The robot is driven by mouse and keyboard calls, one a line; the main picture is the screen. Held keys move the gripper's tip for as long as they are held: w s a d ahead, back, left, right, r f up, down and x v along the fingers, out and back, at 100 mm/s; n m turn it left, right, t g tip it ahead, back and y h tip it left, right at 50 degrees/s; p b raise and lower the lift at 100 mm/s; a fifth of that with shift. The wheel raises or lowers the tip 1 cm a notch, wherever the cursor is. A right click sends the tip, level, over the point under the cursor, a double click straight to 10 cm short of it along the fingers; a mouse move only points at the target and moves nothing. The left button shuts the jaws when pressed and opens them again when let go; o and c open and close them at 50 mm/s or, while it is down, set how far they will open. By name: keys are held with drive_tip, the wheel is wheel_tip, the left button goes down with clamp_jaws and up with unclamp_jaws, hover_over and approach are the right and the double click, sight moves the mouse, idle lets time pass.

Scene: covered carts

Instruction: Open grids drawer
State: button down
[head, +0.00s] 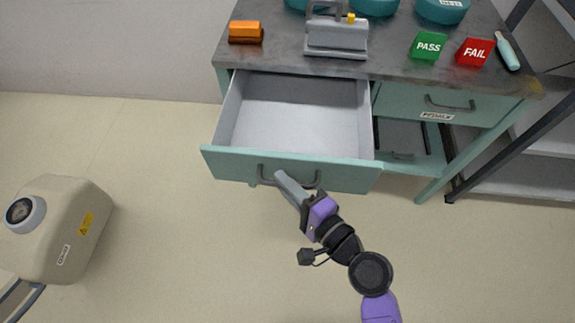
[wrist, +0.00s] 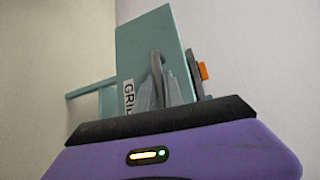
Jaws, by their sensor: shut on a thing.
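The grids drawer (head: 292,170) is the left drawer of the teal workbench and stands pulled well out, its light grey inside (head: 295,115) bare. In the wrist view its teal front (wrist: 150,50) carries a white label, partly hidden, of which "GRI" can be read. My gripper (head: 282,176) is at the dark bar handle (head: 262,180) on the drawer front, shut on it. In the wrist view the grey fingers (wrist: 165,92) close around the handle (wrist: 156,65).
The closed pedals drawer (head: 450,103) is to the right. On the benchtop are an orange block (head: 245,32), a grey device (head: 337,38), a green PASS block (head: 428,46) and a red FAIL block (head: 475,51). A beige machine (head: 60,230) stands on the floor at left. Floor in front is clear.

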drive_tip(key=s, duration=0.7)
drive_tip(key=c, duration=1.5)
unclamp_jaws()
drive_tip(key=shift+w, duration=0.1)
drive_tip(key=shift+o, duration=0.2)
drive_tip(key=b+v, duration=0.1)
drive_tip(key=v, duration=0.6)
drive_tip(key=shift+s+d, duration=0.2)
drive_tip(key=shift+s, duration=0.15)
drive_tip(key=shift+d, duration=0.1)
